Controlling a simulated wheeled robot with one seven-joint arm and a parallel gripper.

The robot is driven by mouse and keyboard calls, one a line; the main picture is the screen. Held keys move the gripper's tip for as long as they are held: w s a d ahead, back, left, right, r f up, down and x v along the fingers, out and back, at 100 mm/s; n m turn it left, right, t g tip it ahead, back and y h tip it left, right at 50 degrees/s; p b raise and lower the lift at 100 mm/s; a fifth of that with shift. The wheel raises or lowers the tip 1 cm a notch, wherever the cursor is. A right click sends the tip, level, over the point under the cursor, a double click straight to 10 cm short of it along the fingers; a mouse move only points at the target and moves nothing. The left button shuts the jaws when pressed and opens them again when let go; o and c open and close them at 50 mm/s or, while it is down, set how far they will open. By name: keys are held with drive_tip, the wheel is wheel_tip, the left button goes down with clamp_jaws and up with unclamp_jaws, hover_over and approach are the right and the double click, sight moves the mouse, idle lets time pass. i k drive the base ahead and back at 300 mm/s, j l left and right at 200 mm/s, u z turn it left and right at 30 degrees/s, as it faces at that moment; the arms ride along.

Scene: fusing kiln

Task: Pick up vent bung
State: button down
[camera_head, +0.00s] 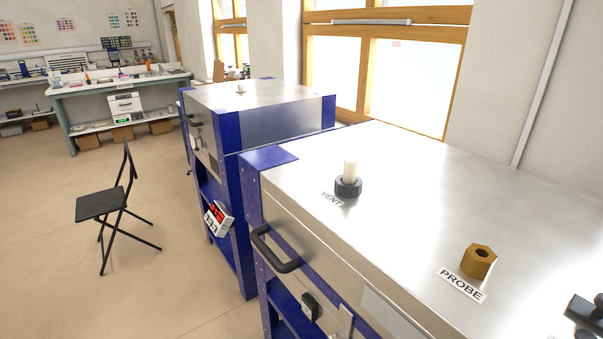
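The vent bung (351,170) is a pale, whitish upright plug. It stands in a dark round collar (348,188) on the near kiln's metal lid (400,200), beside a label reading VENT. Its lower part is hidden inside the collar. Dark parts that may be my gripper (585,312) show at the lower right edge, cut off by the frame. They are well apart from the bung, and their opening cannot be made out.
A brass hex fitting (478,262) stands on the same lid by a PROBE label. A black handle (275,252) juts from the kiln's front. A second kiln (255,97) stands behind. A black folding chair (103,203) stands on open floor at left.

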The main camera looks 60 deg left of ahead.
sight(350, 165)
drive_tip(key=u, duration=1.6)
drive_tip(key=i+j+u, duration=0.25)
drive_tip(key=i+j, duration=0.35)
drive_tip(key=i, duration=0.15)
